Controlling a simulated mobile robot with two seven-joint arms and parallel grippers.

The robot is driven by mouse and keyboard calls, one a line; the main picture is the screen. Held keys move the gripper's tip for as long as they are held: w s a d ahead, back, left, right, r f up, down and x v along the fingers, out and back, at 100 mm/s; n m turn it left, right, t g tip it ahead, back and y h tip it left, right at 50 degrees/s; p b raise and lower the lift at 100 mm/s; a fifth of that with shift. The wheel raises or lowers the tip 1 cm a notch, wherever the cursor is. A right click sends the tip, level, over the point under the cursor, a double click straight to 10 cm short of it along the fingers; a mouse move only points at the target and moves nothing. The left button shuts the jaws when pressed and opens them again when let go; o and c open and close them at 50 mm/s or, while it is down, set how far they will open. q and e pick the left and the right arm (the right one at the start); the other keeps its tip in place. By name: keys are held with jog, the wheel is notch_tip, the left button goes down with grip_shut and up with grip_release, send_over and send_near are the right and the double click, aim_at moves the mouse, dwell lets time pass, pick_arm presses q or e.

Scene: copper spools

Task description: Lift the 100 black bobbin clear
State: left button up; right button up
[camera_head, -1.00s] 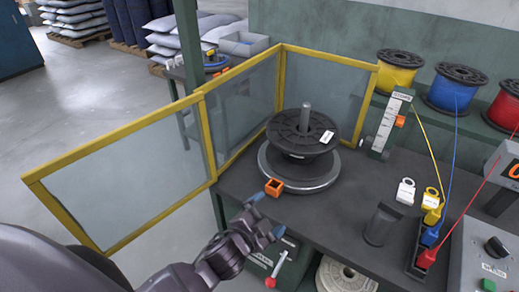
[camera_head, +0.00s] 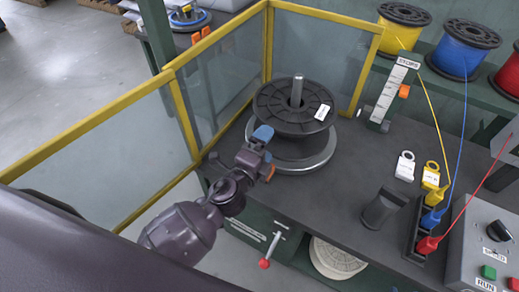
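The black bobbin (camera_head: 275,105) stands upright on a round metal turntable (camera_head: 318,160), with a steel spindle (camera_head: 297,90) through its middle. A white label (camera_head: 322,112) lies on its upper flange; its text is too small to read. My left gripper (camera_head: 264,145), with a blue fingertip showing, is at the bobbin's near left side, close to the lower edge of the upper flange. Whether it touches the bobbin, and how wide its fingers are apart, cannot be told. A small orange part (camera_head: 271,173) shows beside the gripper, partly hidden. My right gripper is not in view.
A yellow-framed clear guard (camera_head: 225,75) stands behind and left of the turntable. A white scale post (camera_head: 388,92) is to the right. Padlocks, plugs with coloured wires and a control box (camera_head: 490,245) fill the table's right side. Coloured spools (camera_head: 463,50) stand on the back shelf.

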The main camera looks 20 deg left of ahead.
aim_at(278, 126)
pick_arm(q)
jog(key=shift+w+d, duration=0.25)
jog(key=shift+w, duration=1)
jog(key=shift+w+d, duration=0.2)
jog(key=shift+w, duration=1)
jog(key=shift+w+d, duration=0.25)
jog(key=shift+w, duration=1)
grip_shut()
jog(key=shift+r, duration=0.15)
